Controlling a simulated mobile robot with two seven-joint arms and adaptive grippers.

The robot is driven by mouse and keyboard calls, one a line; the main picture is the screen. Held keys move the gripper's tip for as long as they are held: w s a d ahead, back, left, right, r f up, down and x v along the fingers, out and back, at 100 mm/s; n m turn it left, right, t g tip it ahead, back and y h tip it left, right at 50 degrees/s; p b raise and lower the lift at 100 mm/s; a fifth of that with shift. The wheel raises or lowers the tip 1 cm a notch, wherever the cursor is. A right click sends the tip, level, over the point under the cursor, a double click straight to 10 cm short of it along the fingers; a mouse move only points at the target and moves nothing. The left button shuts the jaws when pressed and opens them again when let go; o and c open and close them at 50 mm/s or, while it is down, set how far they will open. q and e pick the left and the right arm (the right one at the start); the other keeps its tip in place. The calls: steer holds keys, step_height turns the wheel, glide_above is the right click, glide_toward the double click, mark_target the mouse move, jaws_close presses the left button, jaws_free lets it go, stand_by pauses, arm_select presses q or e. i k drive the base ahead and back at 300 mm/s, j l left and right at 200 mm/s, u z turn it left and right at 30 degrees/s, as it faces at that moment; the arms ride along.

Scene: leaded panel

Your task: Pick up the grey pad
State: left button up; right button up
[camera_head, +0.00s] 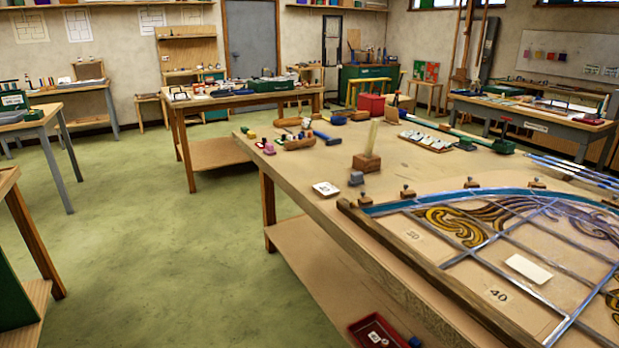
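A small grey block-like piece (356,179) sits on the near workbench (310,180), just left of and in front of a wooden block (367,163) with a pale stick standing in it. It looks like the grey pad, but it is too small to be sure. A white card (326,189) with dark marks lies to its left, near the bench's left edge. Neither of my grippers is in view.
The leaded panel (480,262) fills the bench's right side, with a wooden strip (430,275) along its left edge. Tools, including a blue-headed hammer (327,138), lie towards the back. A red tray (376,332) is below. Green floor (140,230) is open on the left.

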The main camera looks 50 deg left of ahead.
mark_target(357, 179)
steer(key=u, duration=1.2)
steer(key=i+j+z, duration=0.1)
steer(key=z, duration=0.35)
steer(key=i+j+z, duration=0.1)
steer(key=z, duration=0.4)
steer(key=j+z, duration=0.3)
steer(key=z, duration=0.15)
steer(key=j+z, duration=0.2)
steer(key=z, duration=0.25)
steer(key=j+z, duration=0.15)
steer(key=j, duration=0.25)
steer(key=k+j+z, duration=0.15)
steer(key=j, duration=0.25)
steer(key=j+z, duration=0.1)
steer(key=j, duration=0.35)
steer(key=k+j+z, duration=0.15)
steer(key=j, duration=0.25)
steer(key=j+z, duration=0.15)
steer(key=j, duration=0.25)
steer(key=k+j+z, duration=0.15)
steer(key=j, duration=0.2)
